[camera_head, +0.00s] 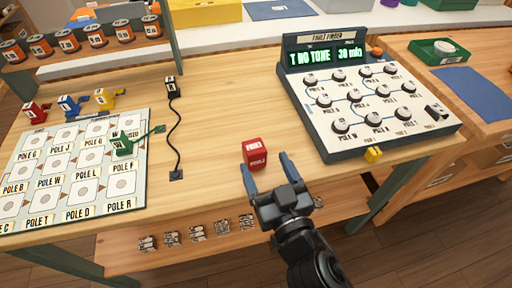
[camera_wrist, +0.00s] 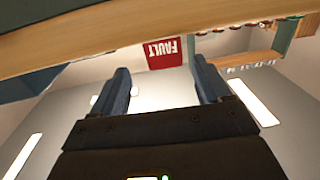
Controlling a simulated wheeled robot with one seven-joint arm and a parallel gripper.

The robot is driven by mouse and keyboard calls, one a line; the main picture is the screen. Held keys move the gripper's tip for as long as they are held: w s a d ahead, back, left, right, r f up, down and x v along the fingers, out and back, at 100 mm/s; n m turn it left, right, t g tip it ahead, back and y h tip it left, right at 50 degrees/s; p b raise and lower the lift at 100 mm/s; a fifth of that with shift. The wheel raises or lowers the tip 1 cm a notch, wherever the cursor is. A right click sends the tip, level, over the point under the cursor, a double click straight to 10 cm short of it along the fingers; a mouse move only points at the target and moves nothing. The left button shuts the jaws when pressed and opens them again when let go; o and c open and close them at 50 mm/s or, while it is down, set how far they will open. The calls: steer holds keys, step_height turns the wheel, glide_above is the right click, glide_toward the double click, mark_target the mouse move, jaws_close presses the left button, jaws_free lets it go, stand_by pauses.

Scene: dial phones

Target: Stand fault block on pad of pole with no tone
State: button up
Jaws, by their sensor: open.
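In the wrist view the red block (camera_wrist: 164,53), lettered FAULT, shows upside down beyond and between my open fingers (camera_wrist: 164,80). I cannot tell whether the fingers touch it. The pole board (camera_head: 130,203) lies at the left with labelled white pads. The display on the fault finder console (camera_head: 322,57) reads "T NO TONE 30 min". The pad of POLE T (camera_head: 42,204) is in the board's front row.
A green phone piece (camera_head: 122,145) stands on the board, with red (camera_head: 36,113), blue (camera_head: 71,105) and yellow (camera_head: 104,98) ones behind it. A black corded plug (camera_head: 171,86) lies right of the board. Bare bench lies between cord and block.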

mark_target(251, 140)
steer(key=shift+p+x, duration=0.4)
steer(key=shift+x, duration=0.8)
steer(key=shift+a+p+x, duration=0.15)
steer(key=shift+p+x, duration=0.1)
steer(key=shift+x, duration=1.1)
steer(key=shift+a+p+x, duration=0.15)
steer(key=shift+p+x, duration=0.05)
steer(key=shift+x, duration=1.15)
steer(key=shift+s, duration=0.1)
steer(key=shift+c, duration=0.2)
steer(key=c, duration=1.1)
steer(key=shift+c, duration=0.2)
steer(key=shift+r, duration=0.15)
